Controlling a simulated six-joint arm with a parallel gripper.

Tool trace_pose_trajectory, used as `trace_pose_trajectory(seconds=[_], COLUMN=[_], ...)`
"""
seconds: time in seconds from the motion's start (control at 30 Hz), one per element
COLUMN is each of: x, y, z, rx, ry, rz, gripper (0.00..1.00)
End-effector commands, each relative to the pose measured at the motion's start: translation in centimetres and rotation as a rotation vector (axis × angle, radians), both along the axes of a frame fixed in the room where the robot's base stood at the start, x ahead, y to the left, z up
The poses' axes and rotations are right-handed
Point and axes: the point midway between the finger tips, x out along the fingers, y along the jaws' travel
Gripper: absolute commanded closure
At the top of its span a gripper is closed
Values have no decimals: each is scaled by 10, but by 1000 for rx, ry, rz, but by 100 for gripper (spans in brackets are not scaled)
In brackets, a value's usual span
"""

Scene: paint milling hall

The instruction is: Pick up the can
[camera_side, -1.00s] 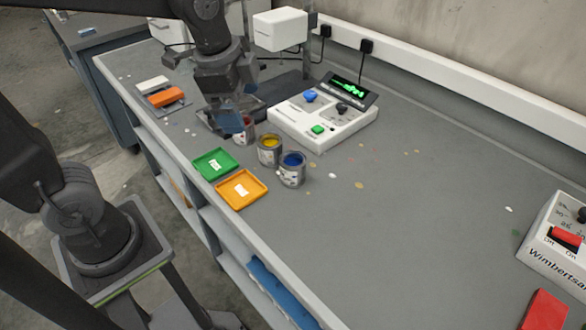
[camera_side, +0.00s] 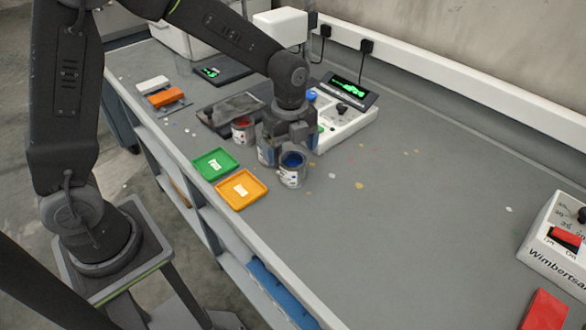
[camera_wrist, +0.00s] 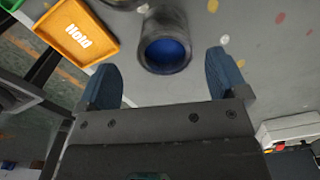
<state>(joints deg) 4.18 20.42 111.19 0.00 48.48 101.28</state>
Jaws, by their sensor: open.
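Paint cans stand on the grey bench. The can of blue paint (camera_side: 291,176) is upright, beside the orange tray; in the wrist view the blue can (camera_wrist: 165,48) lies ahead of my fingers, roughly centred between them. My gripper (camera_side: 287,143) is open and empty, pointing down just behind the blue can in the side view. Whether a finger touches the can I cannot tell. The red can (camera_side: 243,129) stands to the left of my gripper. The yellow can is hidden behind my gripper in the side view.
A green tray (camera_side: 215,164) and an orange tray (camera_side: 241,189) with a label lie near the front edge. A white control box (camera_side: 345,125) with a screen stands close behind my gripper. The bench right of the blue can is clear, apart from paint spots.

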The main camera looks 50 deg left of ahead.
Motion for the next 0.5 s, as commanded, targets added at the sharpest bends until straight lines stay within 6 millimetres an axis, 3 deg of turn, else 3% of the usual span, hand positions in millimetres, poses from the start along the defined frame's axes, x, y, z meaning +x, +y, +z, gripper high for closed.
trace_pose_trajectory(seconds=[0.23, 0.5], x=[1, 5], y=[0, 1], z=[-18, -56], rx=[0, 1], ry=[1, 2], rz=[1, 1], gripper=[8, 8])
